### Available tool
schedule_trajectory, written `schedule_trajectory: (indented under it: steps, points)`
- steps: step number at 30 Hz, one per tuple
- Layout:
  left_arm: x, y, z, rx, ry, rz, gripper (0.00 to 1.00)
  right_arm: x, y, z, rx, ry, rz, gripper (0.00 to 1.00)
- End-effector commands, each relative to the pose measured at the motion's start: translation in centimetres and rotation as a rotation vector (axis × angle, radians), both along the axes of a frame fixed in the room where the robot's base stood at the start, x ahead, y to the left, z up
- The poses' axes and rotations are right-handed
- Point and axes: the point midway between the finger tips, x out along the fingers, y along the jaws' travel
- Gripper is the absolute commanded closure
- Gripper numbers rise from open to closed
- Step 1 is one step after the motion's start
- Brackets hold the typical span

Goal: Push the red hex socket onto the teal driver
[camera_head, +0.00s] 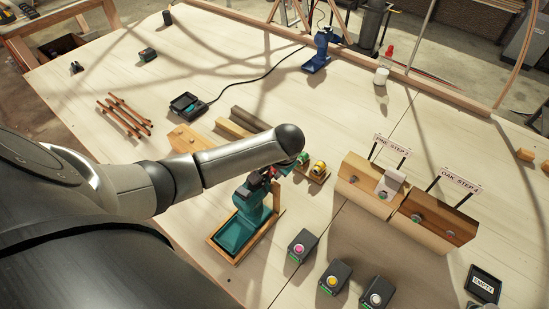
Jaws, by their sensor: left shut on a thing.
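The teal driver (247,203) stands in a wooden-framed tray (222,256) near the middle of the table. My left arm comes in from the left, and its rounded wrist hangs just above the driver's top. My left gripper (270,172) is small and mostly hidden under the wrist. It is shut on a small red piece (266,174), which looks like the red hex socket, at the driver's upper end. I cannot tell whether the socket is seated on the driver or only touching it. My right gripper is not in view.
A green socket (300,159) and a yellow socket (319,168) sit on a wooden rail just right of the wrist. Two wooden blocks labelled PINE STEP (358,178) and OAK STEP (430,217) stand further right. Several button boxes (333,277) stand in front. A blue tool (320,50) is at the back.

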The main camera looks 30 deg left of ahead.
Motion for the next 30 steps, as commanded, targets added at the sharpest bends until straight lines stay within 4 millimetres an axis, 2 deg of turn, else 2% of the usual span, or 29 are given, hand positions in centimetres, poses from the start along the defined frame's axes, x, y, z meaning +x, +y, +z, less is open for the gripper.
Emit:
schedule_trajectory:
  steps: [2, 3, 12, 20, 30]
  points:
    - [0.1, 0.0, 0.1, 0.0, -0.004, 0.0, 1.0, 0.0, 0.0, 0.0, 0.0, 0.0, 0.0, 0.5]
    - [0.2, 0.0, 0.1, 0.0, -0.004, 0.0, 0.67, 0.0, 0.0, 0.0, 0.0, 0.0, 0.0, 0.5]
    - [0.1, 0.0, 0.1, 0.0, -0.004, 0.0, 0.33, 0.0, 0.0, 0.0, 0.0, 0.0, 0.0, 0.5]
    - [0.1, 0.0, 0.1, -0.001, -0.003, 0.0, 0.33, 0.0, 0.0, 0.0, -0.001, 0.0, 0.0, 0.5]
    - [0.1, 0.0, 2.2, -0.001, -0.004, 0.0, 0.33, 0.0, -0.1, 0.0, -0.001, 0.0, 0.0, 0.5]
